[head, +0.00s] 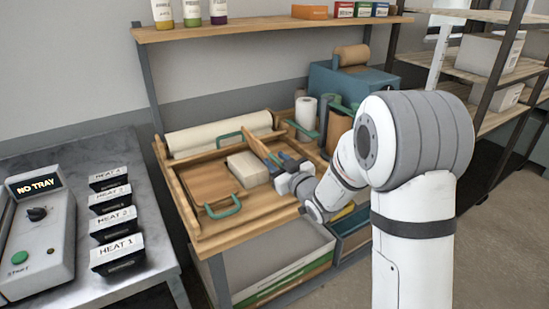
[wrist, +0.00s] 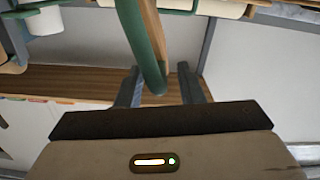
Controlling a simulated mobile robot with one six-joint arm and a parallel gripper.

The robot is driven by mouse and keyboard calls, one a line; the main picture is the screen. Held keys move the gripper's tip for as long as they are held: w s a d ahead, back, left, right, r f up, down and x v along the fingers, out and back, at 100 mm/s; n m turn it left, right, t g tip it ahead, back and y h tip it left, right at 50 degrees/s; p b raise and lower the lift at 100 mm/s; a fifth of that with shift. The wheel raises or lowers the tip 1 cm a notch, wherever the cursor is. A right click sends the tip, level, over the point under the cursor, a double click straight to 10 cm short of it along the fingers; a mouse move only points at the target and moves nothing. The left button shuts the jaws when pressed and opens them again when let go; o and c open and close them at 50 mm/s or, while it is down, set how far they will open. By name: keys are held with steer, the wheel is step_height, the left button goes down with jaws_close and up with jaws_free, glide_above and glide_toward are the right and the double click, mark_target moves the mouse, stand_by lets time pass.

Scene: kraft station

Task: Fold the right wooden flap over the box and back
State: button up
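The box (head: 248,168) is a pale block on the wooden station's folding board. The right wooden flap (head: 259,149) stands raised, nearly edge-on, just right of the box. My gripper (head: 284,180) is at the near end of this flap. In the wrist view, a green handle (wrist: 143,40) runs beside the wooden flap edge (wrist: 156,35) and ends between my fingertips (wrist: 158,90). The fingers are apart, with a visible gap on both sides of the handle. In the head view, my gripper and arm hide this handle. The left wooden flap (head: 203,180) lies flat, its green handle (head: 223,208) toward the front.
A white paper roll (head: 220,131) lies behind the board, with another green handle (head: 229,137) near it. White rolls and cups (head: 306,112) stand at the right. A shelf (head: 260,26) spans above. The heating counter (head: 85,215) is at the left.

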steer(key=shift+w+a, duration=0.25)
steer(key=shift+w, duration=0.1)
steer(key=shift+c, duration=0.3)
jaws_close()
